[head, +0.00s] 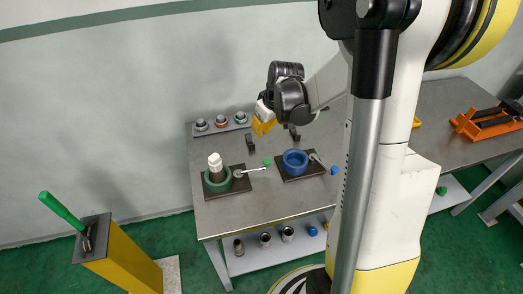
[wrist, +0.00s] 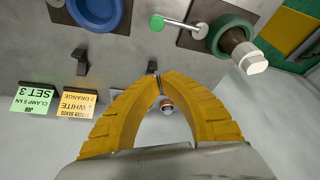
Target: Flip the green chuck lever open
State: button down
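The green chuck (head: 207,184) stands on a dark plate at the table's left, with a white-topped fitting (head: 215,161) upright in it. Its thin lever (head: 252,169) points right, ending in a green knob (head: 267,162). In the wrist view the green chuck (wrist: 217,27), the white-topped fitting (wrist: 249,58) and the green knob (wrist: 157,22) are near the top. My gripper (head: 262,126) is above the table's back part, behind and apart from the lever. In the wrist view the yellow fingertips (wrist: 160,78) meet, with nothing held between them.
A blue chuck (head: 295,170) with its own lever is right of the green one. A rack with several ringed parts (head: 221,122) is at the back left. Two label cards (wrist: 33,104) (wrist: 78,102) stand near my gripper. A yellow post (head: 125,262) with a green-handled lever (head: 62,210) stands left.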

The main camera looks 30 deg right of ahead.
jog(key=shift+f, duration=0.1)
jog(key=b+x, duration=0.4)
jog(key=x, duration=0.6)
jog(key=shift+f, duration=0.2)
jog(key=s, duration=0.2)
jog(key=s+b, duration=0.1)
jog(key=shift+s+d, duration=0.3)
jog(key=shift+s, duration=0.1)
jog(key=shift+s, duration=0.15)
